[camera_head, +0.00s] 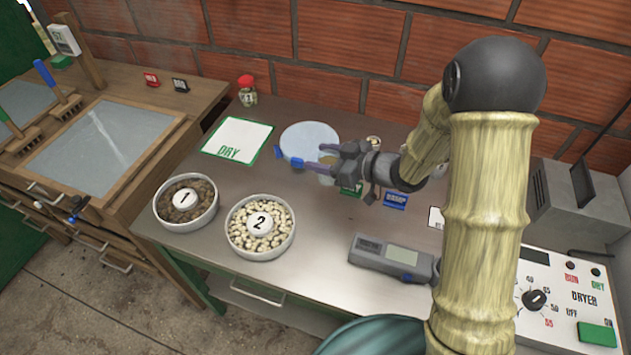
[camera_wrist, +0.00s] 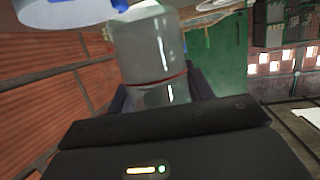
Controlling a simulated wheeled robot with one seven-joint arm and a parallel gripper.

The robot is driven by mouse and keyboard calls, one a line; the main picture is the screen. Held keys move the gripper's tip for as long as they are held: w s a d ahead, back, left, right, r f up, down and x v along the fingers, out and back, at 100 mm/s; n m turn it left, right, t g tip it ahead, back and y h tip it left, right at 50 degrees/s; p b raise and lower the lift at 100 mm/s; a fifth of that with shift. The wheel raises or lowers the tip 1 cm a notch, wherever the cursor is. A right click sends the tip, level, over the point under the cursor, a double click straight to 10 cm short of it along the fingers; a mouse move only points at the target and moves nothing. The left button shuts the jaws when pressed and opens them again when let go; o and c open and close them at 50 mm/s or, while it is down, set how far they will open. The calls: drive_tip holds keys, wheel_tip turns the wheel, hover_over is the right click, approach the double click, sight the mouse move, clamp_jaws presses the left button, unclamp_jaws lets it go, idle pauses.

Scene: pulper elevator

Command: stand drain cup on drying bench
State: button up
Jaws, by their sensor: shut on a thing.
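A clear, translucent cup (camera_wrist: 148,50) with a thin red line around it fills the middle of the wrist view. It is between the fingers of my gripper (camera_wrist: 160,92), which is shut on it. In the head view my gripper (camera_head: 312,157) is over the metal bench (camera_head: 300,190), at the front edge of a pale blue round disc (camera_head: 310,135). The cup (camera_head: 326,178) is partly hidden by the gripper there. I cannot tell whether its base touches the bench. Blue pieces show just beyond the fingers.
A white DRY mat (camera_head: 237,139) lies left of the disc. Bowl 1 (camera_head: 186,222) and bowl 2 (camera_head: 260,254) stand at the front left. A grey meter (camera_head: 392,258) lies at the front right. A red-capped jar (camera_head: 247,92) stands at the back.

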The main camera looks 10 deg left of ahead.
drive_tip(key=shift+w, duration=0.15)
drive_tip(key=shift+s, duration=0.2)
drive_tip(key=shift+d+f, duration=0.1)
drive_tip(key=shift+f, duration=2.75)
wheel_tip(320, 180, down, 4)
drive_tip(key=shift+f, duration=0.1)
drive_tip(key=shift+s+f+b, duration=0.15)
drive_tip(key=shift+f+b, duration=0.15)
drive_tip(key=shift+f, duration=0.1)
